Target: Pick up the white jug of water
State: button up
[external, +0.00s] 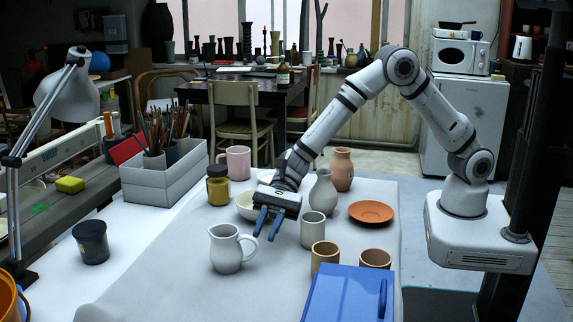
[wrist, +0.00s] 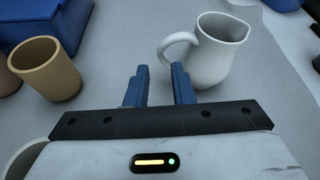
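The white jug (external: 227,250) stands upright on the cloth-covered table, its handle on the right side in the external view. In the wrist view the jug (wrist: 218,52) is ahead and to the right, with its handle towards my gripper. I cannot make out water inside it. My gripper (external: 268,228) points down, to the right of the jug and behind it in the external view. In the wrist view my gripper (wrist: 159,84) has its two blue fingers apart with nothing between them. The right finger appears close to the handle; I cannot tell whether they touch.
A pale cup (external: 312,230), a tan cup (external: 324,257) and a blue box (external: 345,295) are to the right. A bowl (external: 248,204) and a yellow jar (external: 217,186) stand behind. A dark pot (external: 91,243) is left. The cloth around the jug is clear.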

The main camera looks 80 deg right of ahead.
aim_at(234, 251)
jog(key=x, duration=0.8)
jog(key=shift+w, duration=0.1)
jog(key=shift+r, duration=0.1)
grip_shut()
